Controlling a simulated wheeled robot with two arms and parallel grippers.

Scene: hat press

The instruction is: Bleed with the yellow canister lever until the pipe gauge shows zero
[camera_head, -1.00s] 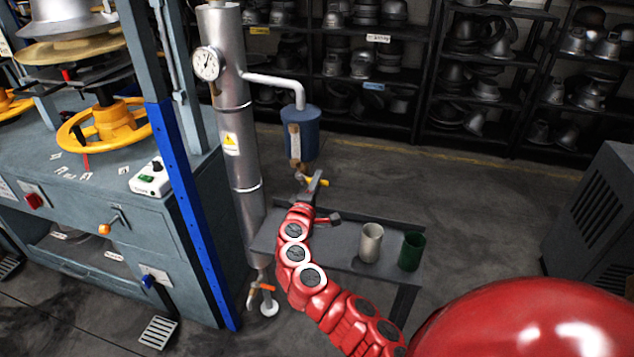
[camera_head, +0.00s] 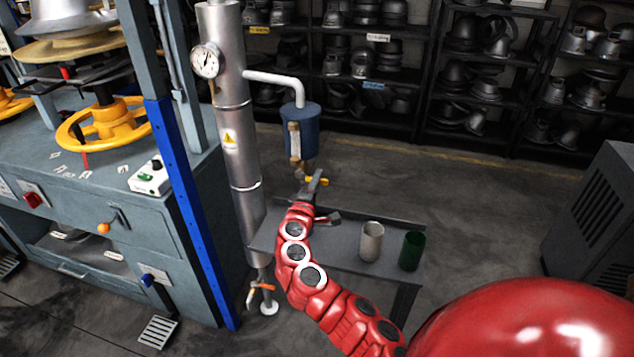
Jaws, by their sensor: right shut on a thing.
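The blue canister (camera_head: 299,127) hangs at the end of a white side pipe. Its yellow lever (camera_head: 323,182) shows as a small yellow tip below the canister. My right gripper (camera_head: 312,181) is at the lever, shut on it; the fingers hide most of it. The pipe gauge (camera_head: 206,61) is a round white dial on the tall silver pipe (camera_head: 228,110). Its thin dark needle points up and slightly right; the numbers are too small to read. My left gripper is not in view.
The press bench (camera_head: 120,210) stands left. Shelves of metal hat forms line the back. A dark grey cabinet (camera_head: 595,225) stands right.

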